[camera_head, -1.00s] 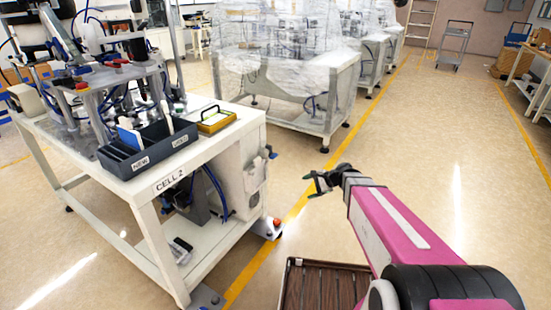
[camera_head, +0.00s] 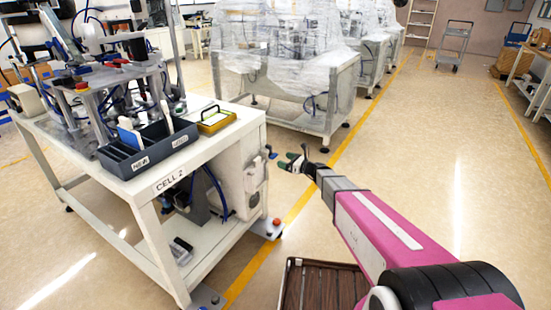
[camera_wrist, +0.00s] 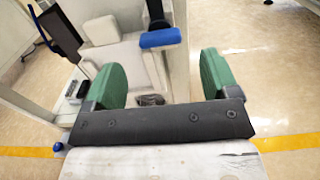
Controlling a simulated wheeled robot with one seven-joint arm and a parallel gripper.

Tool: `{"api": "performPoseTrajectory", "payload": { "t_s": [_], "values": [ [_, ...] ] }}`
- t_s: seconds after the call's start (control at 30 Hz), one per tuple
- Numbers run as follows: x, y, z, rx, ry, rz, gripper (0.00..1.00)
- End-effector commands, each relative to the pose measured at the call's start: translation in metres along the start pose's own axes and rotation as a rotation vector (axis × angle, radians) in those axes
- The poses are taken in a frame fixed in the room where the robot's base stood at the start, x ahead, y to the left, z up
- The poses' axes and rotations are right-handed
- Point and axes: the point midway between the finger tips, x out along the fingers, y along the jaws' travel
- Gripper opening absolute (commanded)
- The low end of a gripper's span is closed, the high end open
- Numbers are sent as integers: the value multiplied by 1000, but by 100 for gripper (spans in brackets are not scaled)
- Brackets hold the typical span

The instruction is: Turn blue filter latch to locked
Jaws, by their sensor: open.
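The blue filter latch (camera_head: 272,155) is a small blue tab on the side of the white unit at the right end of the CELL 2 bench. In the wrist view the blue latch (camera_wrist: 160,38) shows as a short bar, lying roughly level, ahead of and between my fingers. My gripper (camera_head: 291,161) is just right of the latch in the head view, with a small gap. Its two green fingers stand apart in the wrist view (camera_wrist: 160,78), with nothing between them. I cannot tell the latch's locked marking.
The white bench (camera_head: 135,188) carries a dark tray (camera_head: 150,150) labelled NEW and USED and a yellow-framed tray (camera_head: 215,120). A wrapped machine (camera_head: 285,50) stands behind.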

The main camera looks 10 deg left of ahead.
Motion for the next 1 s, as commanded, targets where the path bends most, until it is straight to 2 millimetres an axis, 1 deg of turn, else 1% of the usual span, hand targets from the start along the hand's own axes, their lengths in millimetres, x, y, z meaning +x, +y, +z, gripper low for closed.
{"api": "performPoseTrajectory", "payload": {
  "t_s": [0.03, 0.1, 0.2, 0.3, 0.5, 0.77, 0.87, 0.9, 0.93, 1.0],
  "values": [
    [12, -1, -1, -1, 0, 1, 81],
    [24, -1, -1, -1, 0, 1, 81],
    [38, -1, -1, -1, 1, 2, 81],
    [49, -1, -1, -1, 1, 1, 81],
    [59, 0, -1, -1, 1, 1, 81],
    [60, 0, 0, -2, 1, 0, 81],
    [59, 0, 0, -2, 1, 0, 52],
    [59, 0, 0, -2, 2, 0, 39],
    [59, 0, 0, -2, 1, 0, 31],
    [59, 0, 0, -2, 2, 0, 31]
  ]
}}
